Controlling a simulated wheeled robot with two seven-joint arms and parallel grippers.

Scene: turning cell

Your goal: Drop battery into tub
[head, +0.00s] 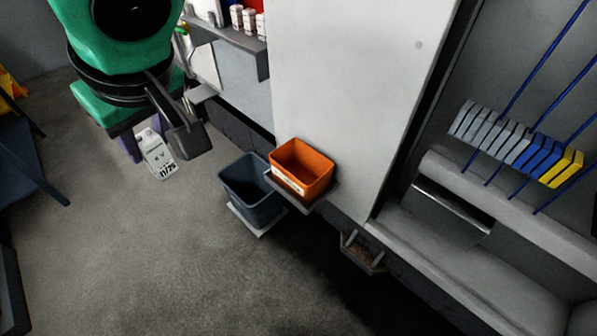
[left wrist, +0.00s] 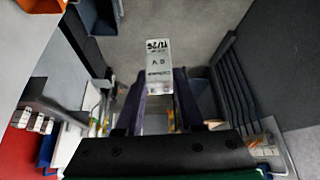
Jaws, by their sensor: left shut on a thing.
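An orange tub (head: 288,182) with a white label sits on a small shelf to the right of the battery. A dark blue-grey tub (head: 246,197) stands lower, just left of the orange one. Both are apart from the gripper. My right gripper is out of view.
A pale cabinet panel (head: 350,90) rises behind the orange tub. A shelf with small white containers (head: 243,20) is at the top. A rack of grey, blue and yellow blocks (head: 520,145) is at right. The grey floor (head: 150,260) in front is clear.

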